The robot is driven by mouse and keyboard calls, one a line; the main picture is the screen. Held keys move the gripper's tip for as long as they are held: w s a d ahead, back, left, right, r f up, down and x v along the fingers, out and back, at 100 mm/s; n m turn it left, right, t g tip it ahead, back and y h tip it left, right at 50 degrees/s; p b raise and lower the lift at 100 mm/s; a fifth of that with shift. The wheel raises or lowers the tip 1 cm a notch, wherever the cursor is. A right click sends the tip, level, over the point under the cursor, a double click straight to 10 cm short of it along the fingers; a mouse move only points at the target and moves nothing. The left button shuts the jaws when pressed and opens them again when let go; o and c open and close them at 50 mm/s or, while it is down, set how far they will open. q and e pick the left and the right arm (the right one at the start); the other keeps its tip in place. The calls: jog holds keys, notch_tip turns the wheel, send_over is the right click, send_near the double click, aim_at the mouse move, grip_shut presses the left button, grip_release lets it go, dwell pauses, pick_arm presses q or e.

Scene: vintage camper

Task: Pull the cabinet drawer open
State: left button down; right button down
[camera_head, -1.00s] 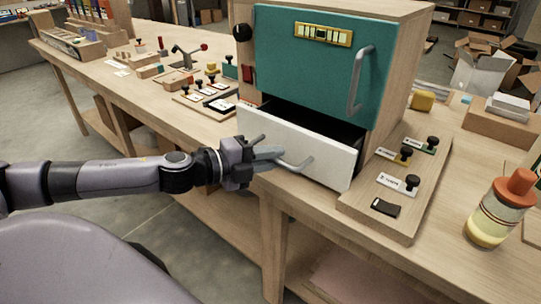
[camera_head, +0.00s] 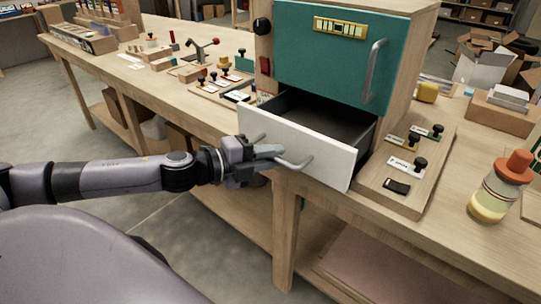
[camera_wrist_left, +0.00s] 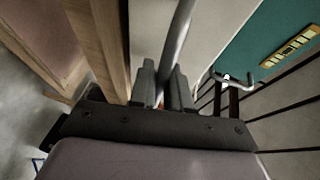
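The cabinet drawer (camera_head: 315,151) has a white front and a grey bar handle (camera_head: 298,164). It is pulled partly out below the teal door (camera_head: 335,58), and its dark, empty-looking inside shows. My left gripper (camera_head: 274,153) is at the left part of the handle. In the left wrist view the handle (camera_wrist_left: 178,40) runs down between the two fingers (camera_wrist_left: 163,84), which are close in on it. The white drawer front also shows there. My right gripper is in neither view.
The cabinet stands on a wooden workbench (camera_head: 420,226). A board with black-knobbed stamps (camera_head: 408,175) lies right of the drawer, and a bottle with an orange cap (camera_head: 500,188) stands farther right. The space in front of the drawer is clear.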

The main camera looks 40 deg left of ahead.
pick_arm(q)
jog(key=c, duration=1.2)
grip_release()
jog(key=shift+o, duration=0.2)
jog(key=shift+s+a, duration=0.1)
jog(key=shift+s, duration=0.05)
jog(key=v, duration=0.6)
jog(key=shift+s+a+p, duration=0.15)
jog(key=shift+s+p, duration=0.2)
jog(key=shift+p, duration=0.1)
jog(key=shift+r, duration=0.1)
